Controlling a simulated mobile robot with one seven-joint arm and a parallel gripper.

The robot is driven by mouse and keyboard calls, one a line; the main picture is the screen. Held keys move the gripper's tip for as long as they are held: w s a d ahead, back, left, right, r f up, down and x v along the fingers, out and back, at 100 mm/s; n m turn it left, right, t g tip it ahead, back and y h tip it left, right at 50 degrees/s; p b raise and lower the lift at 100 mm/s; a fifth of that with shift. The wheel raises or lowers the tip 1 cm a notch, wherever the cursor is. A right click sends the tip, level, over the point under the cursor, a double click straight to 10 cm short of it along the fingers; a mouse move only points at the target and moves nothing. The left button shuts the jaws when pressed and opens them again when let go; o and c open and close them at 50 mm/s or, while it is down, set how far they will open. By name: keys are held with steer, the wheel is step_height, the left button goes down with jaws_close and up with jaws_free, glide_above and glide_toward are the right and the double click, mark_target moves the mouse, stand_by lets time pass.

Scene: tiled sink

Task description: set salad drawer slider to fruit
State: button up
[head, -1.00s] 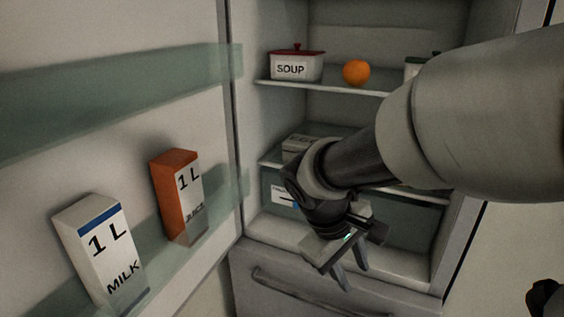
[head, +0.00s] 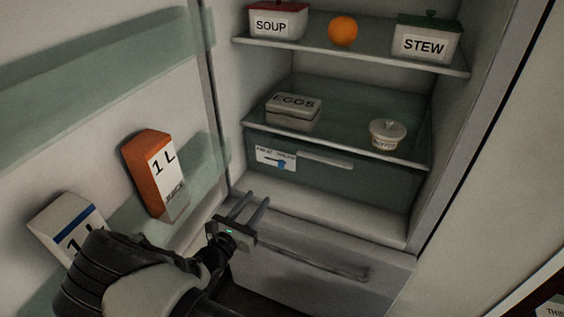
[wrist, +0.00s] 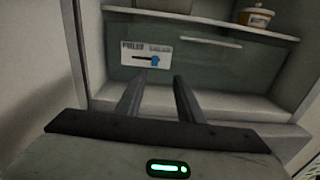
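The salad drawer (head: 350,178) is a greenish see-through bin under the lower fridge shelf, and it is shut. A white label plate (head: 262,154) is at its upper left front; its print is too blurred to read surely. A blue slider knob (head: 281,163) sits on the plate's dark slot, right of the middle; the knob also shows in the wrist view (wrist: 155,61). My gripper (head: 252,203) is open and empty, in front of and below the plate. In the wrist view its fingers (wrist: 158,85) point toward the drawer, apart from the knob.
The open door at left holds a juice carton (head: 150,170) and a milk carton (head: 65,225), close to my arm. An egg box (head: 293,112) and a small tub (head: 388,133) stand on the shelf above the drawer. A closed lower drawer (head: 320,260) lies beneath.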

steer(key=b, duration=0.2)
glide_toward(280, 163)
steer(key=shift+n, duration=0.3)
steer(key=x, duration=0.7)
steer(key=shift+w+d, duration=0.1)
steer(key=shift+w, duration=0.1)
jaws_close()
